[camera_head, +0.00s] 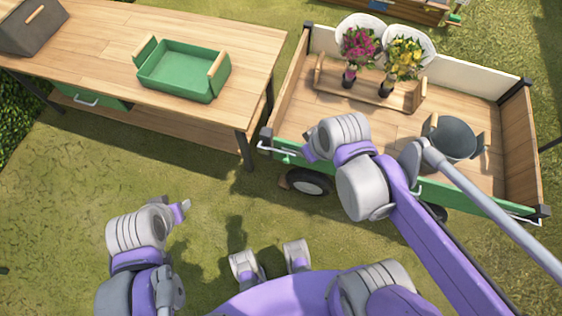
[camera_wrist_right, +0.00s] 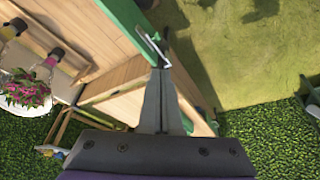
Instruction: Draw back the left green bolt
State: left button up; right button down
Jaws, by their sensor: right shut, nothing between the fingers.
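The green side board (camera_head: 463,197) of the wooden cart faces me. The left bolt (camera_head: 277,152), with a thin metal handle, sits at the board's left end by the dark corner post. In the right wrist view, the metal bolt handle (camera_wrist_right: 152,45) lies along the end of the green board (camera_wrist_right: 122,18). My right gripper (camera_wrist_right: 161,72) is shut and empty, its fingertips at the near end of that handle; I cannot tell whether they touch. In the head view my right arm hides part of the board. My left gripper (camera_head: 181,211) hangs over the grass, its opening unclear.
A wooden table (camera_head: 235,40) with a green tray (camera_head: 185,72) stands left of the cart. The cart carries pink flowers (camera_head: 358,48), yellow flowers (camera_head: 404,55) in a wooden rack, and a grey bucket (camera_head: 452,138). Open grass lies in front of the table.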

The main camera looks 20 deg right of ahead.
pick_arm(q)
notch_tip(320, 180, down, 15)
jog(key=b, duration=1.1)
jog(key=shift+g, duration=0.3)
pick_arm(e)
jog(key=w+a+f+n+g+y, duration=0.1)
jog(key=w+f+n, duration=0.3)
jog(key=f, duration=0.4)
jog(key=w+a+f+n+g+y, duration=0.1)
jog(key=w+a+f+n, duration=0.2)
jog(key=w+f+n, duration=0.2)
notch_tip(320, 180, down, 3)
jog(key=shift+w+f+g, duration=0.1)
jog(key=shift+w+g, duration=0.2)
jog(key=shift+w, duration=0.95)
pick_arm(q)
jog(key=shift+s+f, duration=0.1)
